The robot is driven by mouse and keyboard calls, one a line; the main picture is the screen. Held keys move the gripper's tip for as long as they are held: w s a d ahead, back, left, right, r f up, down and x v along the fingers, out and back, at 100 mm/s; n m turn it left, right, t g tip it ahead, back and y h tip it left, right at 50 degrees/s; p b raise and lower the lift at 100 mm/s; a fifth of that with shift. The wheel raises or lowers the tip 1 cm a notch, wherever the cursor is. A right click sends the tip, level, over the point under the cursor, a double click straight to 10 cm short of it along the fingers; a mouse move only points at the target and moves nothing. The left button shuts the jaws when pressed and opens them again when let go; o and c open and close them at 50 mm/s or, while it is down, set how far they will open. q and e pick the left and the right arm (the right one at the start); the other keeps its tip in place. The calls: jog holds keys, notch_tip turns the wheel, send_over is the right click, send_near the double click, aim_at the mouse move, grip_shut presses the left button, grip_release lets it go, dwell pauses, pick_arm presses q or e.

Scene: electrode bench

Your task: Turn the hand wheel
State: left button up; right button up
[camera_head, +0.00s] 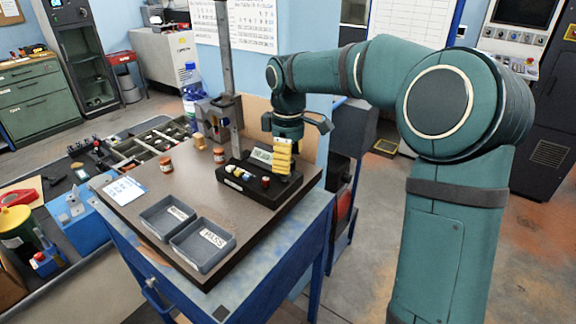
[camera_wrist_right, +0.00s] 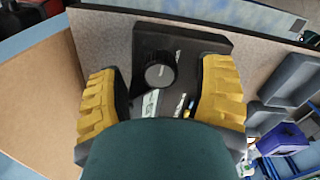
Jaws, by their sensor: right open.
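The hand wheel appears to be a round black knob (camera_wrist_right: 159,73) on a dark box in the right wrist view. In the head view I cannot make it out behind the gripper. My right gripper (camera_head: 283,155), with yellow ribbed fingers, is over the box's right part. In the right wrist view the fingers (camera_wrist_right: 163,98) are apart, one to each side of the knob, with gaps between. My left gripper is not in view.
Two grey trays (camera_head: 203,267) sit at the bench's front edge; the nearer is labelled PASS. A white sheet (camera_head: 124,190), small red-brown jars (camera_head: 166,164) and a metal post (camera_head: 228,80) stand on the bench too. The bench's middle (camera_head: 190,195) is clear.

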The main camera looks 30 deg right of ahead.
jog(key=shift+f, duration=0.55)
grip_shut()
